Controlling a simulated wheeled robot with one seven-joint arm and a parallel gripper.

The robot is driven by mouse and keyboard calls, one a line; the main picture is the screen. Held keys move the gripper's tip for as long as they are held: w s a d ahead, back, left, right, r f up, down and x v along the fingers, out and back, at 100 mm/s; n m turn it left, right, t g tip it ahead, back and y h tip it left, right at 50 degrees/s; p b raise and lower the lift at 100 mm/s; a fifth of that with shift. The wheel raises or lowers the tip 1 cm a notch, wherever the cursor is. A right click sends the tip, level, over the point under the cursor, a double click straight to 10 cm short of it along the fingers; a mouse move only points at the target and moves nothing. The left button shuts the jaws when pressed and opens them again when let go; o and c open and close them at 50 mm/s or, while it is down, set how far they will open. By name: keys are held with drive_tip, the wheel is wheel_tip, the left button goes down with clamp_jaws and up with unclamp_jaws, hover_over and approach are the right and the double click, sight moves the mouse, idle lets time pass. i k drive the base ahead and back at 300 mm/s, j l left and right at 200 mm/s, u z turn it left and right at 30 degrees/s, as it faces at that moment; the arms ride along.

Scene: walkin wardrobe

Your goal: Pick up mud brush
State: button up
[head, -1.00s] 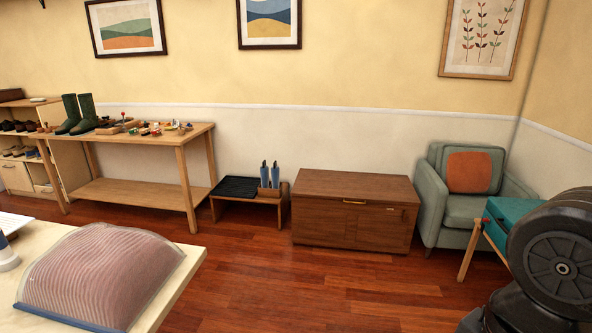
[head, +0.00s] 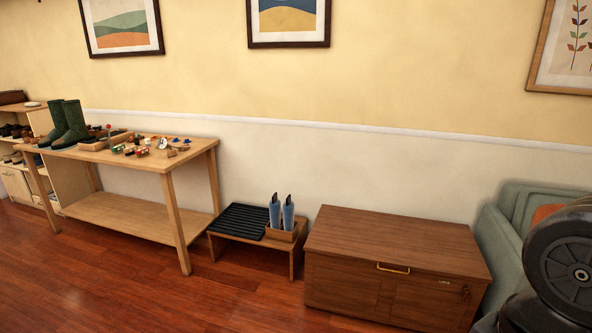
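I cannot pick out the mud brush for sure. Several small items lie on top of the wooden table (head: 190,152) at the left, too small to tell apart, beside a pair of green boots (head: 66,124). A low wooden bench (head: 246,246) right of the table bears a black slatted mat (head: 238,221) and a small wooden box (head: 283,236) with two upright blue objects (head: 282,212) in it. My gripper is not in view; only a dark part of my arm shows at the lower right.
A brown wooden chest (head: 395,265) stands right of the bench, and a green armchair (head: 505,240) stands beyond it. A shelf with shoes (head: 18,150) is at the far left. The red wood floor (head: 130,275) in front of the table is clear.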

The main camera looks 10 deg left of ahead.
sight(117, 149)
drive_tip(key=i+j+u, duration=0.2)
drive_tip(key=i+u, duration=0.8)
drive_tip(key=i, duration=0.15)
drive_tip(key=i+l+u, duration=0.3)
drive_tip(key=i+u, duration=0.5)
drive_tip(key=i, duration=1.35)
drive_tip(key=i+j+z, duration=0.45)
drive_tip(key=i+j, duration=1.65)
drive_tip(key=j, duration=0.1)
